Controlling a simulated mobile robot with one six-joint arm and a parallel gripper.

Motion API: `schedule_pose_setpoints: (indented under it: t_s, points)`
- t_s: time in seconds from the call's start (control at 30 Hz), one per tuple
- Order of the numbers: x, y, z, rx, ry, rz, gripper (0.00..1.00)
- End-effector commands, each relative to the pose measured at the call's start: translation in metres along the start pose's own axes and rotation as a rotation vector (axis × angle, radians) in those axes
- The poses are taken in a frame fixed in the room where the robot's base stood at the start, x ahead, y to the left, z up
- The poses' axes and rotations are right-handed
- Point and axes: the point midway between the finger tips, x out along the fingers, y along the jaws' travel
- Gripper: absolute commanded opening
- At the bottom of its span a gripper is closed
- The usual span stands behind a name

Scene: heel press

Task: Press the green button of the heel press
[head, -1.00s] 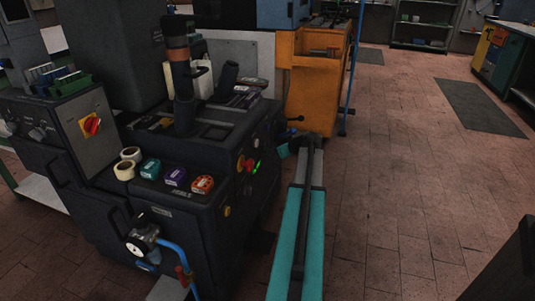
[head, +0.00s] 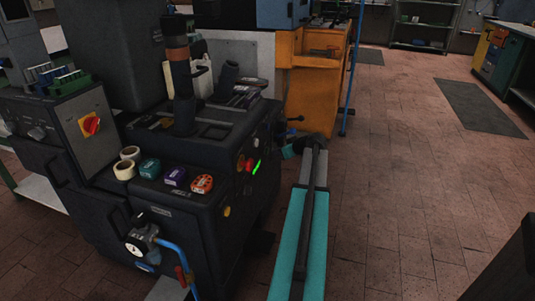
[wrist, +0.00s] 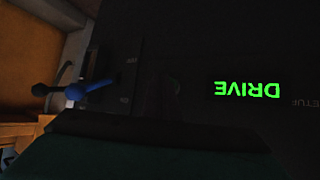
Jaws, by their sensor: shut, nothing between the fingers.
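The heel press (head: 185,230) is the dark machine at left in the head view. A bright green glow (head: 256,168) shows on its right-hand control face, beside a red button (head: 241,163). In the wrist view, glowing green DRIVE lettering (wrist: 247,90) reads upside down on a dark panel. I cannot make out a separate button edge around it. My gripper (head: 289,152) is at the end of my teal arm, right of the glow in the head view. It is shut and empty, a dark shape along the bottom of the wrist view (wrist: 165,130). Contact cannot be told.
Tape rolls (head: 125,165) and small boxes (head: 175,176) lie on the press top. An orange cabinet (head: 312,95) stands behind. The tiled floor (head: 420,190) at right is clear.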

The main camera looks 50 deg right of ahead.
Motion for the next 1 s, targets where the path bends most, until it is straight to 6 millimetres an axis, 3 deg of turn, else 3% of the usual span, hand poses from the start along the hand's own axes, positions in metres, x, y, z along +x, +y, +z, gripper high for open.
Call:
schedule_pose_setpoints:
  t_s: [1.0]
  points:
    - [-0.035,0.025,0.026,0.001,0.000,0.001,0.00]
